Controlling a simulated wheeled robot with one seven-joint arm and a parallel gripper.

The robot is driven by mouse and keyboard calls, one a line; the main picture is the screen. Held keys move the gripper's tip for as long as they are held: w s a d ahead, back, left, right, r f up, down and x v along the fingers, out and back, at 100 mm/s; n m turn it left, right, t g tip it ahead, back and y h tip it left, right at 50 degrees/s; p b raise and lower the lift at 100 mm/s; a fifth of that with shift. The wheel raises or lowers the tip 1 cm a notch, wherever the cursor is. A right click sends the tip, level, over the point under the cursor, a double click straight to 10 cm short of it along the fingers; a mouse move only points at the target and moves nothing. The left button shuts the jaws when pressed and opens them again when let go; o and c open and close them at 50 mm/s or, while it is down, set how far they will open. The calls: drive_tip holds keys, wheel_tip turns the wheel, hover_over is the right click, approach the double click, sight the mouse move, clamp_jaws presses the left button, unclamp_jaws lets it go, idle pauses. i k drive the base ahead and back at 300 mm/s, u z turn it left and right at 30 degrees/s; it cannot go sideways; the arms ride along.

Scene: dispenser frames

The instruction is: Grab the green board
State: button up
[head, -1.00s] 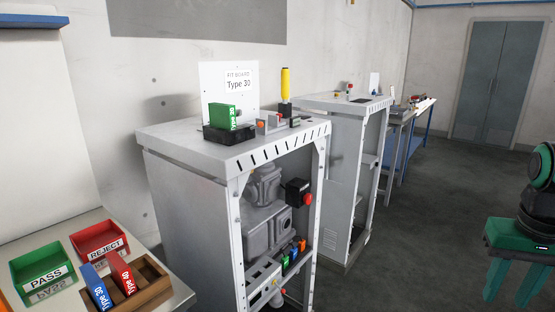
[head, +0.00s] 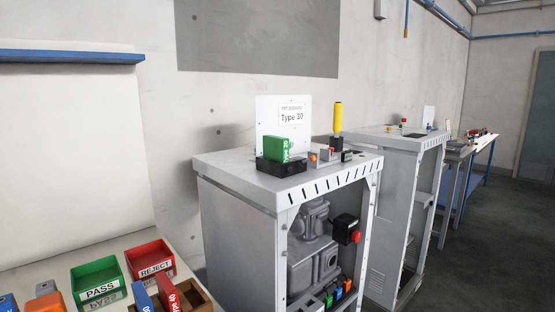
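The green board (head: 276,149) stands upright in a black holder (head: 283,167) on top of the near grey cabinet (head: 232,167). Its edge label appears to read "Type 20". A white sign (head: 267,112) behind it reads "Type 30". My gripper is not in view, and nothing touches the board.
A yellow-handled tool (head: 338,116) and small buttons (head: 327,154) stand right of the board. At lower left, a table holds a green PASS tray (head: 96,270), a red REJECT tray (head: 167,251) and a brown rack (head: 198,293) with blue and red boards. Open floor (head: 474,254) lies right.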

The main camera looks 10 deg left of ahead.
sight(275, 148)
drive_tip(key=z, duration=0.05)
drive_tip(key=k, duration=1.15)
drive_tip(key=u, duration=0.7)
drive_tip(key=i, duration=1.7)
drive_tip(key=z, duration=0.65)
